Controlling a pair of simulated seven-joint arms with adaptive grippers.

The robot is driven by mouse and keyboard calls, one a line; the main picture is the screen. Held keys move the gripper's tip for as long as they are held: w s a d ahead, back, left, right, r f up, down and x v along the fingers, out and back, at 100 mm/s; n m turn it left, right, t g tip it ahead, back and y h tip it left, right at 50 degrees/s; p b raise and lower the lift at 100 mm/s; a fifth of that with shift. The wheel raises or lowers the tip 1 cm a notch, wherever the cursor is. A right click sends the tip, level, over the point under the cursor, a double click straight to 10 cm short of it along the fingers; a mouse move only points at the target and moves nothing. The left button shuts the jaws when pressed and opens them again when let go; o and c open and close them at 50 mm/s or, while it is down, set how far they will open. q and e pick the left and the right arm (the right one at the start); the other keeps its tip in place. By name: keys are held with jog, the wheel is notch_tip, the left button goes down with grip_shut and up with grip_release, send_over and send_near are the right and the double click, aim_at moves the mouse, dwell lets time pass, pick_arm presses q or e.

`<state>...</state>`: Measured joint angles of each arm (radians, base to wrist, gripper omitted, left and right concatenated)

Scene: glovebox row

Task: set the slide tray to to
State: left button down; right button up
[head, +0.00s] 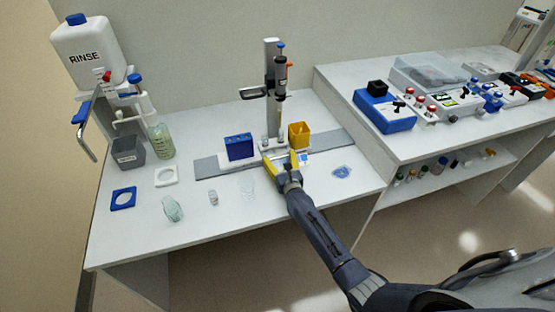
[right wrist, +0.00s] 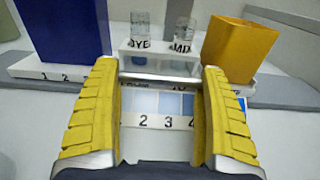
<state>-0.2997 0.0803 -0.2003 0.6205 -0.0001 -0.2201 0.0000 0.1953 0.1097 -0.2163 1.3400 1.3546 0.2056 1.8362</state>
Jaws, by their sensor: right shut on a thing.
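In the right wrist view, a numbered scale (right wrist: 157,121) shows 2, 3 and 4 between the fingers. My left gripper is not in view.
A pipette stand (head: 271,90) rises behind the tray. A RINSE tank (head: 88,55), grey bin (head: 128,152), beaker (head: 160,140) and blue and white ring holders stand left. Clear glassware lies in front. A higher bench with devices is right.

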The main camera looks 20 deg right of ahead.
jog(key=shift+w+r, duration=0.25)
jog(key=shift+r, duration=0.3)
jog(key=o, duration=1.5)
jog(key=shift+s+f, duration=0.2)
jog(key=shift+s, duration=2.9)
jog(key=shift+s+f, duration=0.2)
jog(key=shift+s, duration=2.85)
